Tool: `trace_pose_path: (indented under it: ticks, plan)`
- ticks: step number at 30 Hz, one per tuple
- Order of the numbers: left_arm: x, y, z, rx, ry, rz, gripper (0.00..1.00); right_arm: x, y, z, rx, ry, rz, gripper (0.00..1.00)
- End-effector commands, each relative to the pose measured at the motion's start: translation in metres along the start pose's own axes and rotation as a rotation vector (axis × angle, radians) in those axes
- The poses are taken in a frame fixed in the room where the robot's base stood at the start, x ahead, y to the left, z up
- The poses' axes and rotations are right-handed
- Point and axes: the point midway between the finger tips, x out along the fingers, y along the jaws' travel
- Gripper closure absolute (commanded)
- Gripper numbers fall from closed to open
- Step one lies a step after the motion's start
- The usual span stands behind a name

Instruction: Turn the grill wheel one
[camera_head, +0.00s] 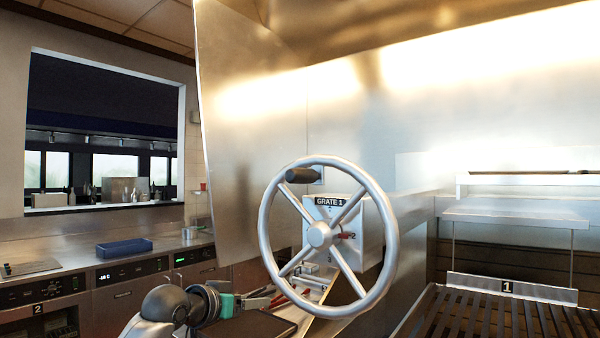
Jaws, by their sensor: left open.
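The grill wheel (320,235) is a large silver ring with four spokes and a round hub. A dark handle (303,175) sticks out from its rim at the upper left. Behind the wheel is a metal box (372,240) labelled "GRATE 1", with a red pointer (346,235) near a "2". My left gripper (272,296) is low, at the lower left of the wheel, open and apart from the handle. Its exact gap to the rim is hard to judge. My right gripper is out of view.
A grill grate (490,320) with a plate marked "1" (507,288) lies at the right. A counter with red-handled tools (308,288) is behind the wheel's lower part. A blue tray (124,248) sits on the units at the left. A tall metal panel (250,130) stands behind.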

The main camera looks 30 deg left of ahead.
Motion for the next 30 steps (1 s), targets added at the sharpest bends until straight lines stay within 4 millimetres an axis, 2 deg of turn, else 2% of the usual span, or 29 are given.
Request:
trace_pose_path:
  ticks: [1, 3, 4, 6, 7, 9, 12, 15, 18, 23, 30]
  plan:
    - [-0.035, 0.017, -0.057, 0.047, 0.079, 0.034, 0.35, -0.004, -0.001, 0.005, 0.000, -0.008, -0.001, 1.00]
    - [-0.081, 0.042, -0.109, 0.107, 0.155, 0.078, 0.35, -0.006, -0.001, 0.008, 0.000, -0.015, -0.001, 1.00]
    - [-0.101, 0.052, -0.126, 0.137, 0.182, 0.093, 0.35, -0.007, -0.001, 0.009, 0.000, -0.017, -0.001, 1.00]
    - [-0.143, 0.074, -0.155, 0.207, 0.234, 0.120, 0.35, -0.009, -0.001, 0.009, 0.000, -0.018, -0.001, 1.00]
    - [-0.159, 0.083, -0.163, 0.235, 0.251, 0.128, 0.35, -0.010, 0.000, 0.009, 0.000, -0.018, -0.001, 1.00]
    - [-0.190, 0.100, -0.176, 0.298, 0.283, 0.140, 0.35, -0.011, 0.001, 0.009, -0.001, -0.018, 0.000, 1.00]
    - [-0.220, 0.117, -0.183, 0.364, 0.309, 0.146, 0.35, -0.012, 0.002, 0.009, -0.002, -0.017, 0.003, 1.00]
    - [-0.234, 0.125, -0.185, 0.398, 0.320, 0.147, 0.35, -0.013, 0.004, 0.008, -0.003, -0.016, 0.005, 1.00]
    - [-0.235, 0.128, -0.187, 0.408, 0.321, 0.148, 0.35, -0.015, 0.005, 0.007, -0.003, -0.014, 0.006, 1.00]
    - [-0.219, 0.131, -0.192, 0.406, 0.319, 0.148, 0.35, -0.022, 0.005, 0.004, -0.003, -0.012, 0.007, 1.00]
    - [-0.186, 0.139, -0.203, 0.404, 0.321, 0.150, 0.35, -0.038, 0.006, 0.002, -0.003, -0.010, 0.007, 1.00]
